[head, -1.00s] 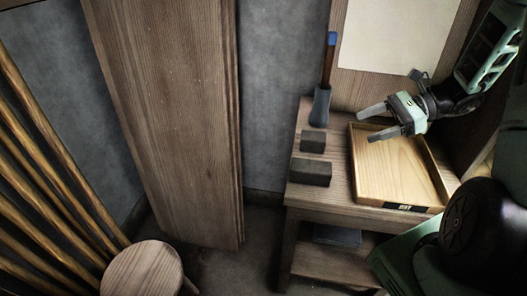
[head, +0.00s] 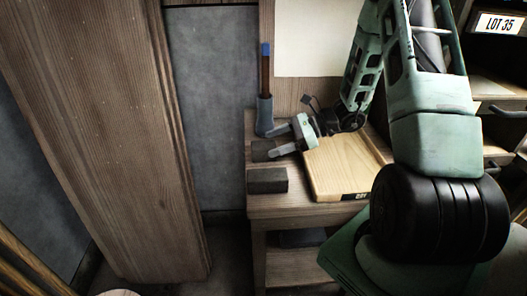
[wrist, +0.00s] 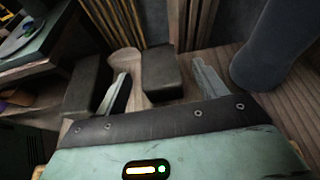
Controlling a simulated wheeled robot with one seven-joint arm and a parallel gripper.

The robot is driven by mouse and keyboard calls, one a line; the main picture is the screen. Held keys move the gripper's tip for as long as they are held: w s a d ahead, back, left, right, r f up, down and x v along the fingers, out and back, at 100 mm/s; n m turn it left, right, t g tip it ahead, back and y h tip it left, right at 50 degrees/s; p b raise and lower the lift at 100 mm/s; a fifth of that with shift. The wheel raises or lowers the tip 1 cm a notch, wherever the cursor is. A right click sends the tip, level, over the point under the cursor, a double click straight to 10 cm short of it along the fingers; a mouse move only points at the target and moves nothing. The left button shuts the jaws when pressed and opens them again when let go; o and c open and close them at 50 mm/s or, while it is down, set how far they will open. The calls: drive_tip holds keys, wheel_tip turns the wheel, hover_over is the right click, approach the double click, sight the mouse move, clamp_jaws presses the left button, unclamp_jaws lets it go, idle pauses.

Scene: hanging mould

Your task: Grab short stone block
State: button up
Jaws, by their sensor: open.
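The short stone block (head: 263,150) is dark grey and sits on the wooden bench, partly hidden behind my gripper in the head view. A longer stone block (head: 267,181) lies in front of it. My gripper (head: 270,144) is open and points left at the short block. In the wrist view, the short block (wrist: 160,72) shows between the two open fingers, with a gap on each side. The longer block (wrist: 88,85) is beside the left finger. I cannot tell whether the fingertips are level with the block.
A grey holder (head: 264,116) with a blue-topped handle stands just behind the short block; it is close to the right finger in the wrist view (wrist: 275,50). Tall boards (head: 110,130) lean at left.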

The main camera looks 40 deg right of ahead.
sight(258, 149)
drive_tip(key=x, duration=0.6)
drive_tip(key=c, duration=1.3)
